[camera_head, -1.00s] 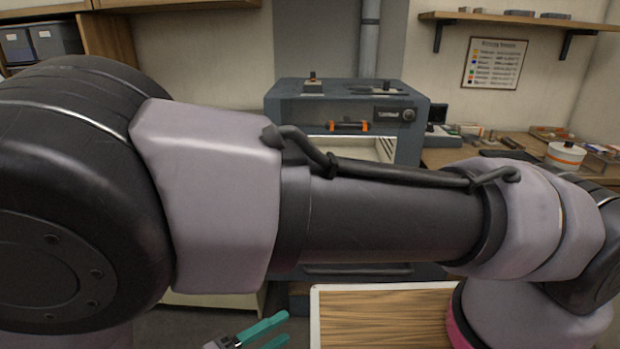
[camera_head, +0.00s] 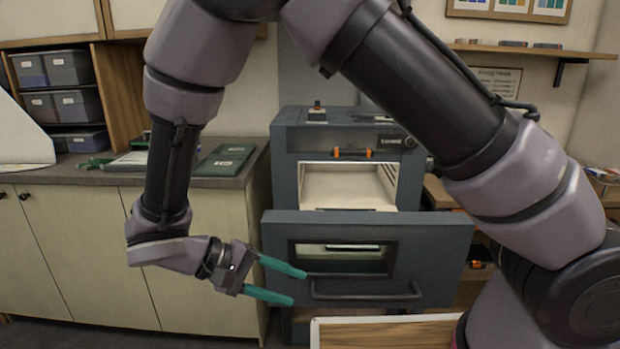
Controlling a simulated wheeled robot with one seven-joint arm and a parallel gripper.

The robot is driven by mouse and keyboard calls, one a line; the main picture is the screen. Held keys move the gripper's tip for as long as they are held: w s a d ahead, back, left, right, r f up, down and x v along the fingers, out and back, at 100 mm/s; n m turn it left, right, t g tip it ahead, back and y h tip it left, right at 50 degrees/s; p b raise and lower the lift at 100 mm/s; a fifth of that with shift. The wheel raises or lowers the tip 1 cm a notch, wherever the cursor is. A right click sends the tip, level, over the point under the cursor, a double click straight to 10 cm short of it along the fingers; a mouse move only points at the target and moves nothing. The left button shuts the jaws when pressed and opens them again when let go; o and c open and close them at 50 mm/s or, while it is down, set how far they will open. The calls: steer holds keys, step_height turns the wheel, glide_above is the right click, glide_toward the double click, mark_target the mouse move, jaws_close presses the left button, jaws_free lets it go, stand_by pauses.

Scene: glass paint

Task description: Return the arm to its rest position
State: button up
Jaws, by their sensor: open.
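My gripper (camera_head: 298,286) has two teal fingers spread apart with nothing between them. It hangs left of centre, pointing right, in front of the lowered door of the blue-grey kiln in the picture. My arm is folded in an arch across the upper part of the view, with its upper link crossing in front of the kiln's right side.
The kiln (camera_head: 290,170) stands open, its door (camera_head: 440,250) folded down with a handle. A counter (camera_head: 110,180) with cabinets is at left, holding a green book (camera_head: 224,160). A wooden-topped board (camera_head: 385,333) is at the bottom. Shelved bins (camera_head: 68,70) stand at upper left.

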steer(key=w+d+r+m+g+y, duration=0.25)
steer(key=w+d+r+y, duration=0.35)
steer(key=r, duration=0.3)
steer(key=w+d+r+m+g+y, duration=0.1)
steer(key=w+d+r+m+y, duration=0.3)
steer(key=d+r, duration=0.45)
steer(key=s+d+r+m+t+y, duration=0.1)
steer(key=d+r+m+t, duration=0.3)
steer(key=d+r+t, duration=0.4)
steer(key=d+r+y, duration=0.1)
steer(key=d+r, duration=0.4)
steer(key=d, duration=0.1)
steer(key=shift+s+d+y, duration=0.2)
steer(key=shift+d+y, duration=0.2)
steer(key=shift+r, duration=0.1)
